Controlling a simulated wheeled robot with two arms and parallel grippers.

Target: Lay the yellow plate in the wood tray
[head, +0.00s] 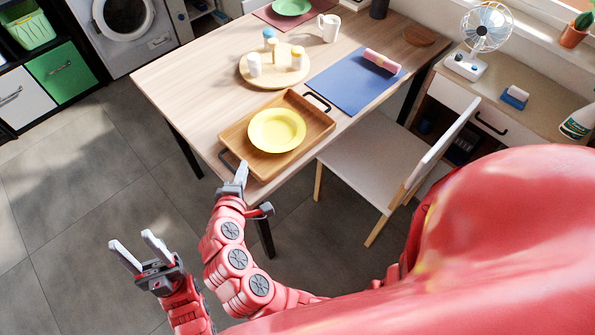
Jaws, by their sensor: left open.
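The yellow plate (277,130) lies face up inside the wood tray (310,108), within its rim. The tray sits on the near edge of the wooden table and has a dark handle at each end. My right gripper (241,174) is at the tray's near left corner, close to the near handle and apart from the plate. Its fingers overlap in this view, so I cannot see whether they are apart. My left gripper (132,248) is open and empty, over the floor left of the table.
A round board (264,83) with several small shakers stands behind the tray. A blue mat (345,88) with a pink roll (381,61) lies to the right. A white chair (375,148) stands at the table's right side. The table's left part (190,85) is clear.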

